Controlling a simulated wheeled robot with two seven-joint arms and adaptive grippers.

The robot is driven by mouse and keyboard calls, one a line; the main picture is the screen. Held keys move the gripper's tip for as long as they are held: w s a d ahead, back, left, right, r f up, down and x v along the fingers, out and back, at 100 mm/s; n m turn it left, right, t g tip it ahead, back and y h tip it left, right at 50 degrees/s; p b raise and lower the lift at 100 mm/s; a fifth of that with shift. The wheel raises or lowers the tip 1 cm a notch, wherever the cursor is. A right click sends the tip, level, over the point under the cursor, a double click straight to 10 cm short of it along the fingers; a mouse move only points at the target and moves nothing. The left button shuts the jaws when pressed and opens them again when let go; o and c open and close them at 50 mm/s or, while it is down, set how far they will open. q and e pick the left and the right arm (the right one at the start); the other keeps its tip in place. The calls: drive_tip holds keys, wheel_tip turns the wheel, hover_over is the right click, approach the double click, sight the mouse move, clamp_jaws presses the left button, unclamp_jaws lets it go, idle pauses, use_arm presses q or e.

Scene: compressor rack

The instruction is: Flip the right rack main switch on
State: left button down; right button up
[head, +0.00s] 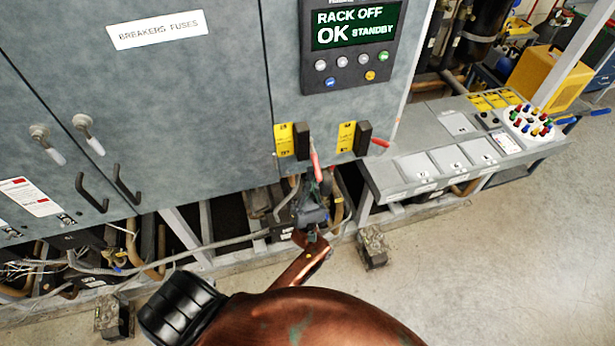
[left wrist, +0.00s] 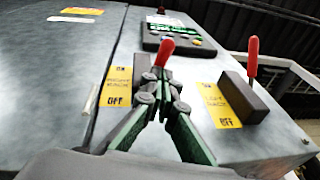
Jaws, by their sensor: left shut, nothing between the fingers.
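Two rack main switches sit low on the grey cabinet, each with a yellow ON/OFF plate, a black block and a red-tipped lever. The left switch has its plate (head: 285,140) and red lever (head: 316,166) just above my left gripper (head: 316,190). The right switch has its plate (head: 346,137) and red lever (head: 380,142) farther right. In the left wrist view my left gripper (left wrist: 163,80) is shut and empty, its tips at the left red lever (left wrist: 164,52); contact is unclear. The left plate (left wrist: 117,87) there seems to read "RIGHT RACK". My right gripper is out of view.
A display (head: 350,40) above the switches reads "RACK OFF OK STANDBY". A grey control shelf (head: 400,185) juts out at the right. Cabinet door handles (head: 127,185) are at the left. Pipes and cables lie below; open floor is in front.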

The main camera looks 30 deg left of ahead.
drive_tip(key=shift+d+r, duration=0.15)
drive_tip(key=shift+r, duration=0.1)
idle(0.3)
